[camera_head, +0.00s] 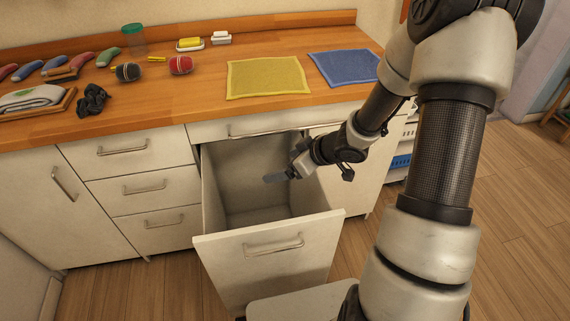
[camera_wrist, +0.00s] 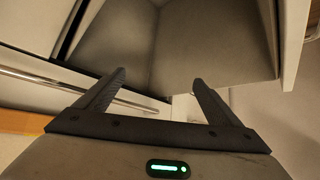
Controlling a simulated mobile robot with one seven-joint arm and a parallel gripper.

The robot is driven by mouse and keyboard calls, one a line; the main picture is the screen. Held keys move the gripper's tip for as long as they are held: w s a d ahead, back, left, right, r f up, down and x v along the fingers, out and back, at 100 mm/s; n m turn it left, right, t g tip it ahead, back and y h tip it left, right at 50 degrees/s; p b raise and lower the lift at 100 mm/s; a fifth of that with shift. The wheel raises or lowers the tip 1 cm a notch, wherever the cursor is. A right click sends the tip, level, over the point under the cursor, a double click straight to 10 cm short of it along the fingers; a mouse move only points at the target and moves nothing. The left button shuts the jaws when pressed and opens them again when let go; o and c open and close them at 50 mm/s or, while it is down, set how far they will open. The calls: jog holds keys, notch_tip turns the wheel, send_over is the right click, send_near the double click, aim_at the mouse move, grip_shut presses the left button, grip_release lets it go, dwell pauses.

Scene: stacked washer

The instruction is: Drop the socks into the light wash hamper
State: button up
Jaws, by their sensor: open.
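A pull-out hamper (camera_head: 268,248) with a pale front stands open below the counter. I see no label telling whether it is the light wash one. Its visible floor is bare in the head view. My gripper (camera_head: 278,177) is over the hamper opening, open and empty. In the wrist view, the two dark fingers of my gripper (camera_wrist: 158,78) are apart, with the hamper interior (camera_wrist: 205,50) beyond them. A dark rolled bundle (camera_head: 127,72) and a red rolled bundle (camera_head: 181,65) lie on the counter and may be socks. No socks show between the fingers.
The wooden counter (camera_head: 200,90) holds a yellow cloth (camera_head: 268,77), a blue cloth (camera_head: 345,66), a black crumpled item (camera_head: 93,100), a folded towel (camera_head: 32,97), soap dishes and several coloured items at the left. Closed drawers (camera_head: 145,187) stand left of the hamper.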

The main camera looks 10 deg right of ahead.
jog(key=p+v, duration=0.7)
jog(key=v, duration=1)
jog(key=shift+s+r+p, duration=0.2)
jog(key=shift+p, duration=0.2)
